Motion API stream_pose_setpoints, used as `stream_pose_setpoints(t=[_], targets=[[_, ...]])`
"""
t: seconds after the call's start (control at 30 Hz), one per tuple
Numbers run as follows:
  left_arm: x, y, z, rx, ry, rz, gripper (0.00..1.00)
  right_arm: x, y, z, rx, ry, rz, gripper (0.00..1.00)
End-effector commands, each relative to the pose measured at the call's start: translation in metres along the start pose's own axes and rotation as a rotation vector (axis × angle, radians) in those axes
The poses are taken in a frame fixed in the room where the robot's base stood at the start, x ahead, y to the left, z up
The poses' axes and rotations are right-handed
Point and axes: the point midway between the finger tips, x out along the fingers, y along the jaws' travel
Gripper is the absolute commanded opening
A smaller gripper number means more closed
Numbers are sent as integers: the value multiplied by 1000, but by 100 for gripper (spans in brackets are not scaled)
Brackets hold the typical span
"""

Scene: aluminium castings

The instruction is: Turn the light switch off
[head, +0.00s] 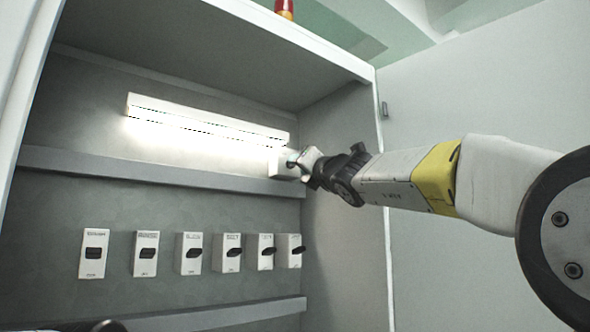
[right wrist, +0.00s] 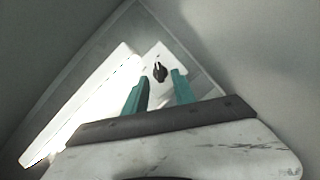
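The light switch is a white box (head: 280,165) at the right end of the lit lamp (head: 205,119) on the cabinet's back wall. In the right wrist view, its black knob (right wrist: 160,72) shows on the white plate. My right gripper (head: 294,160) is at the switch in the head view and partly hides it; the knob is hidden there. In the right wrist view, my right gripper's two teal fingers (right wrist: 160,79) are apart, with the knob just ahead between their tips. I cannot tell whether they touch it. My left gripper does not show clearly.
A row of several white switch boxes with black handles (head: 191,253) is on the back wall below a grey rail (head: 150,165). The cabinet's right side wall (head: 340,240) is close to my right gripper. A dark part shows at the lower left edge.

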Motion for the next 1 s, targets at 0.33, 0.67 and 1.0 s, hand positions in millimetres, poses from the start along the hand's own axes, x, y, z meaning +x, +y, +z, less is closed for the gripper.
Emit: stream_pose_setpoints(t=[0.33, 0.67, 1.0], targets=[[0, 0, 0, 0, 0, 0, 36, 24, 0, 0, -1, 0, 0, 32], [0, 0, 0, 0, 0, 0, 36, 24, 0, 0, -2, 0, 0, 2], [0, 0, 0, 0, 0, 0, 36, 24, 0, 0, -4, 0, 2, 0]])
